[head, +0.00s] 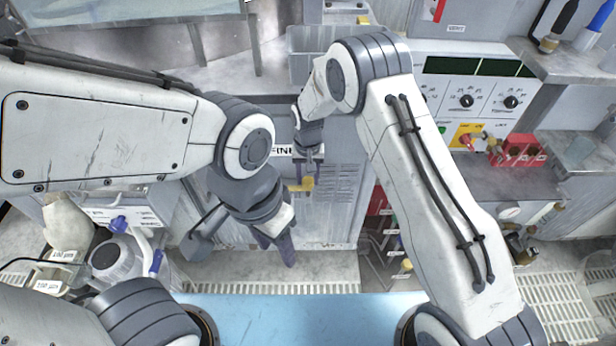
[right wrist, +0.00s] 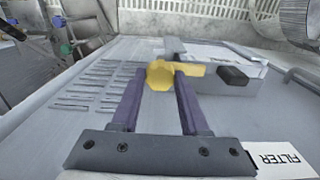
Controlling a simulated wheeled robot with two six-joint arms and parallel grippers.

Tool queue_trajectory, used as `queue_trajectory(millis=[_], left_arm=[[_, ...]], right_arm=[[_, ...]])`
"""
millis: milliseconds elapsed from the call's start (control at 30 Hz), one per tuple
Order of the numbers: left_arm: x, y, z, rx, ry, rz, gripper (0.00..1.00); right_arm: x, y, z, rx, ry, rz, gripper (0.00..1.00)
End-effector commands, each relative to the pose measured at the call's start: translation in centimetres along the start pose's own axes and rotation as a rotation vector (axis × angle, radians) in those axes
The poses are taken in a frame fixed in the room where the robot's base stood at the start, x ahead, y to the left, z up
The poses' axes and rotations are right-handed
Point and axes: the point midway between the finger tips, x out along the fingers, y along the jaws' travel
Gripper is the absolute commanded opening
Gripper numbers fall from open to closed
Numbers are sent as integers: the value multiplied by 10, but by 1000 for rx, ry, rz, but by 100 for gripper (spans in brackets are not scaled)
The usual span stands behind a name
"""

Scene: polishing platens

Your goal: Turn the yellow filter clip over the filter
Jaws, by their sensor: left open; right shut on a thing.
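The yellow filter clip (head: 306,184) is on the front of a grey louvred cabinet, near the middle of the head view. It also shows in the right wrist view (right wrist: 168,74). My right gripper (head: 304,172) is shut on the clip; in the right wrist view the clip sits between its purple fingertips. A grey block with a dark knob (right wrist: 233,75) lies just beyond and right of the clip; I cannot tell whether it is the filter. A white label (right wrist: 279,159) reads FILTER. My left gripper (head: 276,246) is open and empty, lower and left of the clip.
The louvred panel (head: 337,205) has slots beside the clip. A control panel with knobs (head: 466,100) and a red rack (head: 522,151) stand at right. At left are a grey-lidded container (head: 118,257) and a blue-handled sprayer (head: 155,262). Floor below the cabinet is clear.

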Motion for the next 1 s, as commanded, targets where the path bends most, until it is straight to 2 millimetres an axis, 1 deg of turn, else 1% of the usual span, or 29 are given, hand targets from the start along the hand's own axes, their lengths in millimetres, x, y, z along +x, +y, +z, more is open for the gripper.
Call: queue_trajectory(millis=[100,133,167,200,500,567,633,767,1000], left_arm=[[0,0,0,0,0,0,50],[0,0,0,0,0,0,50],[0,0,0,0,0,0,50],[0,0,0,0,0,0,50],[0,0,0,0,0,0,50],[0,0,0,0,0,0,50],[0,0,0,0,0,0,50],[0,0,0,0,0,0,50],[0,0,0,0,0,0,50]], right_arm=[[-2,1,-3,3,7,-2,0],[-2,1,-3,3,7,-2,48],[-2,1,-3,2,8,-2,60],[-2,1,-3,2,7,-2,74],[-1,0,-1,0,3,-1,74],[-3,0,-1,0,3,-1,74],[-10,0,-2,0,4,-1,74],[-31,0,-1,0,6,-2,74],[-79,1,-2,1,7,-2,74]])
